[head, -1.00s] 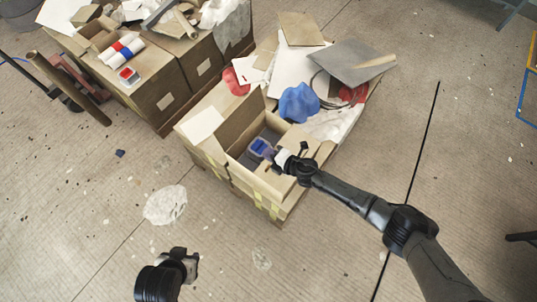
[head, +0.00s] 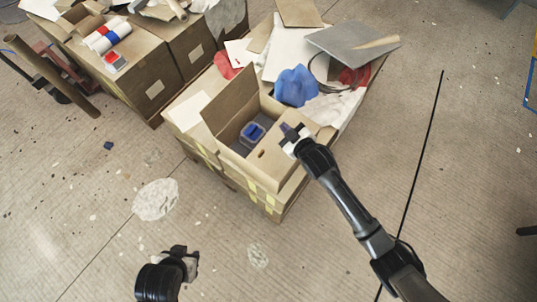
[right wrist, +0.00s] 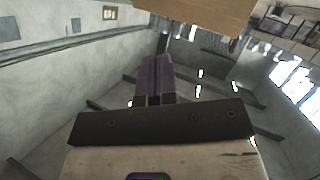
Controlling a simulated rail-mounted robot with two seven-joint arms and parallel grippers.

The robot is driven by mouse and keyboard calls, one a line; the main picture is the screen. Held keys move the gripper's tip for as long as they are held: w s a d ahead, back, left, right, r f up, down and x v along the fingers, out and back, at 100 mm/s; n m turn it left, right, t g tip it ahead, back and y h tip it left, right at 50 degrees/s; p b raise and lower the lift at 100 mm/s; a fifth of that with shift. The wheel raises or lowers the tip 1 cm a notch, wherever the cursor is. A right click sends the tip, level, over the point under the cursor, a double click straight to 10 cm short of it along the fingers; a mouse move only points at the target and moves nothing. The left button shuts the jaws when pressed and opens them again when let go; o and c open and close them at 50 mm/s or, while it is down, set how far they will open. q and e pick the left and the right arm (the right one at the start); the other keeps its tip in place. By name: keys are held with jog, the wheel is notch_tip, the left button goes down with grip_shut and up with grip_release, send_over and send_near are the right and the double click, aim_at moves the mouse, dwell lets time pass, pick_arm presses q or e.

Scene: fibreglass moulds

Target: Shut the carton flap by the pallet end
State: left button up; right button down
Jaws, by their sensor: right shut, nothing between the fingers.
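The open carton (head: 222,150) is tan cardboard and sits at the near end of the loaded pallet. One flap (head: 231,100) stands up along its far left side. A tan panel with a small slot (head: 270,160) lies along the near right side of the opening; its exact tilt is hard to tell. A blue item (head: 252,132) is inside. My right gripper (head: 292,132) is at the carton's right edge, its purple fingers shut and empty; they also show together in the right wrist view (right wrist: 154,80). My left gripper (head: 188,259) hangs low, apart from the carton; its jaws are unclear.
Behind the carton are a blue crumpled item (head: 296,86), a grey board (head: 350,52) and white sheets. More cartons (head: 150,70) with rolls and scraps stand at the upper left. A pole (head: 50,75) leans at the far left. The floor in front and right is largely clear.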

jog(key=s+m+g, duration=0.1)
jog(key=s+g, duration=0.1)
jog(key=g, duration=0.1)
jog(key=g+y+b, duration=0.1)
jog(key=g+b, duration=0.2)
jog(key=g, duration=0.1)
send_over(265, 157)
jog(key=shift+n, duration=0.4)
notch_tip(265, 157, down, 11)
jog(key=shift+r, duration=0.2)
jog(key=shift+f+b, duration=0.45)
jog(key=shift+f, duration=0.6)
